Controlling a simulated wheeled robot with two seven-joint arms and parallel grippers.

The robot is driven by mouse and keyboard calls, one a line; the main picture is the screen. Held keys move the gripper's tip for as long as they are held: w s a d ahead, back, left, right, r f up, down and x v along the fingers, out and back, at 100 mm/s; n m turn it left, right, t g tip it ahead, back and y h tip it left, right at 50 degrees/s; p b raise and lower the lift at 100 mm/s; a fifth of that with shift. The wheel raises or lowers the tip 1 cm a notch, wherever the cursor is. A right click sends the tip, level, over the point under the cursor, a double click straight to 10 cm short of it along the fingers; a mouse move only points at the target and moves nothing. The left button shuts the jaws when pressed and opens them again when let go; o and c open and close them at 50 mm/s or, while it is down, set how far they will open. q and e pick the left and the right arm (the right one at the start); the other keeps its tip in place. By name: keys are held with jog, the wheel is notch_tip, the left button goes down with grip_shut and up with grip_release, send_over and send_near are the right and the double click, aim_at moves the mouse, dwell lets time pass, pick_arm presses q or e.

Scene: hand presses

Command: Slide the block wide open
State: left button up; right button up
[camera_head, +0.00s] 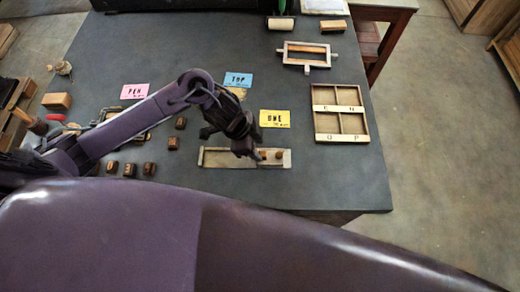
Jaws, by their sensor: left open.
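A shallow pale tray (222,159), like a composing stick, lies near the front of the dark table. Small brown pieces (279,155) sit in its right half; I cannot tell for sure which part is the sliding block. My left gripper (256,156) points down over the middle of the tray, its fingertips beside the brown pieces. It is open; whether it touches the block is too small to tell. The gripper and wrist hide part of the tray's back edge. My right gripper is out of view.
Several small dark type blocks (149,169) stand left of the tray. Pink, blue and yellow cards (274,119) lie behind. The table's right front is clear.

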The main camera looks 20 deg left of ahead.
pick_arm(q)
jog(key=shift+v, duration=2.25)
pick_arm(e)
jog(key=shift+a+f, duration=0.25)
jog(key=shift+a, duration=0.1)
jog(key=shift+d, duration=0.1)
